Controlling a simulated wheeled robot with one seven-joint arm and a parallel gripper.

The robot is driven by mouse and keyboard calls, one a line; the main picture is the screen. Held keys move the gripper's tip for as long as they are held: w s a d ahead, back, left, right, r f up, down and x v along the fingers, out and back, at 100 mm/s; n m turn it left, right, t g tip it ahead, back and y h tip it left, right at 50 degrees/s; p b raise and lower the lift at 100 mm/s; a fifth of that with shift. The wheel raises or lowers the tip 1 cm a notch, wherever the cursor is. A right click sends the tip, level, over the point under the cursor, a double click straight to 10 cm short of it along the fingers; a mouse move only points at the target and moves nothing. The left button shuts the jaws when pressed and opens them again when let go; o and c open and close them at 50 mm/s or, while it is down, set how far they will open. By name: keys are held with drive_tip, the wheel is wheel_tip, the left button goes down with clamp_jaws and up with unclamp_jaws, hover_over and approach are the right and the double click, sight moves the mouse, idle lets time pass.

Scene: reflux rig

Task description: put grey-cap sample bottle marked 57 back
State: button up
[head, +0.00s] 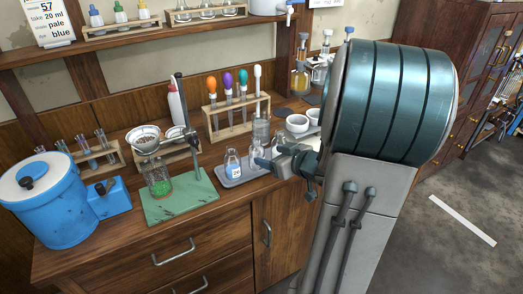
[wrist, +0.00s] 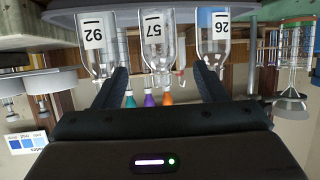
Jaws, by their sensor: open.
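In the wrist view, which is upside down, the clear bottle marked 57 (wrist: 156,42) stands between two other labelled bottles, the left one (wrist: 97,45) and the right one (wrist: 213,45). The right one has blue on it. I cannot make out a grey cap. My gripper (wrist: 161,80) is open, its two dark fingers on either side of the bottle marked 57, with nothing gripped. In the head view my gripper (head: 263,156) is by the grey tray (head: 228,183), where a blue-tinted bottle (head: 233,164) stands. The gripper and arm partly hide the glassware there.
Behind is a rack of coloured droppers (head: 236,112). White bowls (head: 297,124) stand nearby. A blue drum (head: 45,205) is at far left.

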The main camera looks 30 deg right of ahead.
drive_tip(key=s+a+r+m+g+h, duration=0.2)
drive_tip(key=s+a+g, duration=0.8)
drive_tip(key=s+a, duration=0.7)
drive_tip(key=shift+a+r+m+g+h, duration=0.3)
drive_tip(key=shift+r+m+h, duration=0.1)
drive_tip(key=shift+h, duration=0.1)
idle(0.6)
drive_tip(key=shift+w+p+v, duration=0.15)
drive_tip(key=shift+p+v, duration=0.5)
drive_tip(key=shift+p, duration=0.05)
drive_tip(key=shift+w+p+v, duration=0.15)
drive_tip(key=shift+p+v, duration=0.45)
drive_tip(key=shift+p, duration=0.05)
drive_tip(key=shift+d, duration=0.1)
